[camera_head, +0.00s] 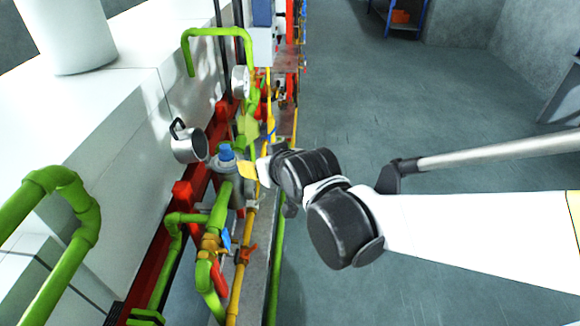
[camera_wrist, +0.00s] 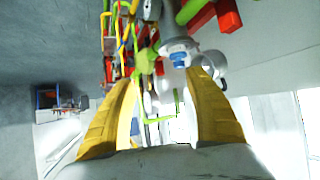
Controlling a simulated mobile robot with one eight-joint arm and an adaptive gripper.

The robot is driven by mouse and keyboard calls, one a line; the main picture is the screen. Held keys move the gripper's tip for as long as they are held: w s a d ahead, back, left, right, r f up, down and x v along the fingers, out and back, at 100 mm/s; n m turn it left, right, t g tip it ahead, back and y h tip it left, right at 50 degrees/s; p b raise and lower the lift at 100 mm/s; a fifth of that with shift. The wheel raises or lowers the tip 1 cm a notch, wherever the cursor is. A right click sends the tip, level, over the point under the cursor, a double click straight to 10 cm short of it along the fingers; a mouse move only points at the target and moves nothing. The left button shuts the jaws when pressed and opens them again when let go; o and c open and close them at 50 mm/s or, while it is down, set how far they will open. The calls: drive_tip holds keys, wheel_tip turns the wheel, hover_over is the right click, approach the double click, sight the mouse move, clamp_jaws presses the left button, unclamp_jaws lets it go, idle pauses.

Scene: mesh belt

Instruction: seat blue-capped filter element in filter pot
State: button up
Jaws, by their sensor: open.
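The blue cap of the filter element (camera_head: 226,151) shows at the top of the grey filter pot (camera_head: 221,165) in the head view, left of centre. In the wrist view the blue cap (camera_wrist: 179,58) shows beyond the fingertips, with the grey pot (camera_wrist: 178,44) around or behind it. The element's body is hidden, and I cannot tell how deep it sits. My gripper (camera_head: 247,171) is just right of the cap in the head view. In the wrist view its yellow fingers (camera_wrist: 165,80) stand wide apart with nothing between them.
A metal mug-like vessel (camera_head: 188,148) is close to the left of the pot. Green pipes (camera_head: 218,205), red blocks (camera_head: 183,193) and a yellow pipe (camera_head: 238,285) crowd the rack around it. A white housing (camera_head: 120,140) stands left. The floor (camera_head: 360,110) to the right is open.

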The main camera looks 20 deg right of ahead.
drive_tip(key=s+d+g, duration=0.2)
drive_tip(key=s+d, duration=0.1)
drive_tip(key=s, duration=0.5)
drive_tip(key=s+d+m+g+h, duration=0.1)
drive_tip(key=s+d, duration=0.3)
drive_tip(key=s, duration=0.5)
drive_tip(key=shift+f+m+g+h, duration=0.2)
drive_tip(key=shift+m+g+h, duration=0.1)
drive_tip(key=shift+g, duration=0.3)
drive_tip(key=shift+s, duration=0.1)
wheel_tip(320, 180, down, 7)
drive_tip(key=b, duration=0.7)
drive_tip(key=shift+c, duration=0.2)
